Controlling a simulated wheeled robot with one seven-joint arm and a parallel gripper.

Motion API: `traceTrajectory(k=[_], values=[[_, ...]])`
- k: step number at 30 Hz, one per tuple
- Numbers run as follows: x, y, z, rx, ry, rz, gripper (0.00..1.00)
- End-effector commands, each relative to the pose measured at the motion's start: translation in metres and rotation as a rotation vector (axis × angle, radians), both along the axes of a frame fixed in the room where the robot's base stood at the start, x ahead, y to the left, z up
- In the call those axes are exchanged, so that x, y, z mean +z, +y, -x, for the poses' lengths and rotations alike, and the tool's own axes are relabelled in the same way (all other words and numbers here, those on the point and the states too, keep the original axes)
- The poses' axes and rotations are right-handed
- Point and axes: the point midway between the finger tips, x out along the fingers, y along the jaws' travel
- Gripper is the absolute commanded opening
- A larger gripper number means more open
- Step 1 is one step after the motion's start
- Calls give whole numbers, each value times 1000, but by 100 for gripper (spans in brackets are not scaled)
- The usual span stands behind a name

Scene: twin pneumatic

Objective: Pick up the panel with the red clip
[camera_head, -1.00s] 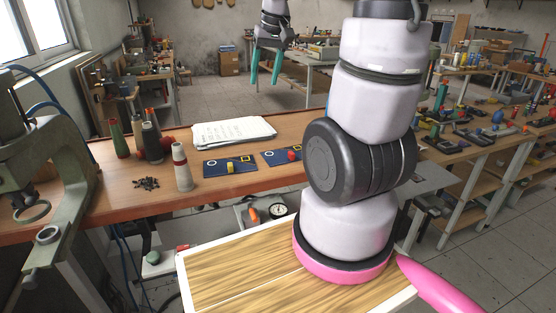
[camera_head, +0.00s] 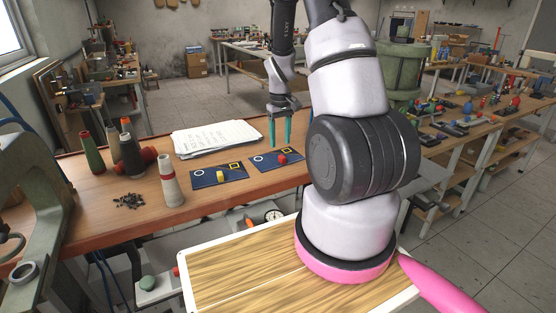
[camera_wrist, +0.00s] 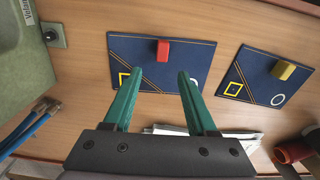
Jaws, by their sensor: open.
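The panel with the red clip (camera_head: 262,164) is a flat dark blue plate on the wooden bench, with a white ring and a yellow square printed on it. Its red clip (camera_head: 282,159) stands up from the surface. The panel also shows in the wrist view (camera_wrist: 190,55), with the red clip (camera_wrist: 163,50) near its middle. My gripper (camera_head: 281,145) is open and empty above this panel. In the wrist view its two teal fingers (camera_wrist: 155,82) are apart, with the clip beyond them and between their lines. A similar panel with a yellow clip (camera_head: 205,181) lies to the left.
A stack of papers (camera_head: 215,138) lies behind the panels. Several thread cones (camera_head: 168,182) and a pile of small dark parts (camera_head: 128,201) are at the left. A green machine (camera_wrist: 25,70) stands beside the panel in the wrist view.

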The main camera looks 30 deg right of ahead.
Motion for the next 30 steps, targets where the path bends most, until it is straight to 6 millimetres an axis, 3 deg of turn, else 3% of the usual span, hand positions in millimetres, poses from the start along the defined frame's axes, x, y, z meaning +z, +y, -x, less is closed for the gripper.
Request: traceTrajectory(k=[12, 20, 21, 25, 26, 30], values=[[-50, 1, 5, -1, 2, -1, 57], [-53, 1, 4, -1, -1, 0, 57], [-53, 1, 4, -1, -1, 0, 54], [-53, 1, 4, -1, -1, 0, 4], [-53, 1, 4, -1, -1, 0, 0], [-53, 1, 4, -1, -1, 0, 0]])
